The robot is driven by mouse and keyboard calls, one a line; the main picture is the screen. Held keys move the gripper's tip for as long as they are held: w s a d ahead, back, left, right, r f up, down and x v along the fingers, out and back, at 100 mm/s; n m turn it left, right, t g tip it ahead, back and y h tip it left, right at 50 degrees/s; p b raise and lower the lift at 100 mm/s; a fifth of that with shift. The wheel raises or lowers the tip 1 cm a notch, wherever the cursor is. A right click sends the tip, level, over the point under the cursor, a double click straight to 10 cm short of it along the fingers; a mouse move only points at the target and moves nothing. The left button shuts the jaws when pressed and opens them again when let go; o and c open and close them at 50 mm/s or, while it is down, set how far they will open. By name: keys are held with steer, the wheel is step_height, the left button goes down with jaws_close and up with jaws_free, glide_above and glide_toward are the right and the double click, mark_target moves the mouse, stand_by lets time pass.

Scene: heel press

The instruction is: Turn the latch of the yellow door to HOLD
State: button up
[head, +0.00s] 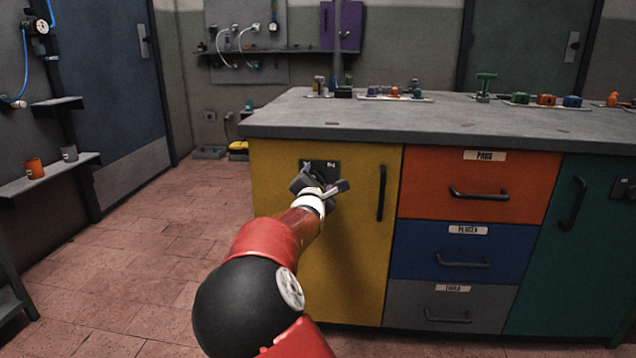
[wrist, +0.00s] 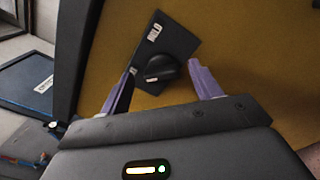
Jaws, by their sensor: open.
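The yellow door (head: 350,255) is the left front of the workbench, and its surface fills much of the wrist view (wrist: 265,50). Its latch is a black round knob (wrist: 162,70) on a dark plate (wrist: 172,38) with small white labels that I cannot read. In the head view the plate (head: 325,166) shows just above my gripper, which hides the knob. My gripper (wrist: 160,78) is open. Its two purple-sided fingers are to either side of the knob in the wrist view, with visible gaps. I cannot tell which label the knob points to.
The yellow door's black vertical handle (head: 382,193) is right of my gripper. Orange (head: 480,182), blue and grey drawers and a teal door (head: 575,230) lie further right. The worktop (head: 450,115) overhangs above and carries several small fittings.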

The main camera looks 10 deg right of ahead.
steer(key=shift+w+d, duration=0.15)
steer(key=shift+w, duration=0.35)
steer(key=c, duration=1)
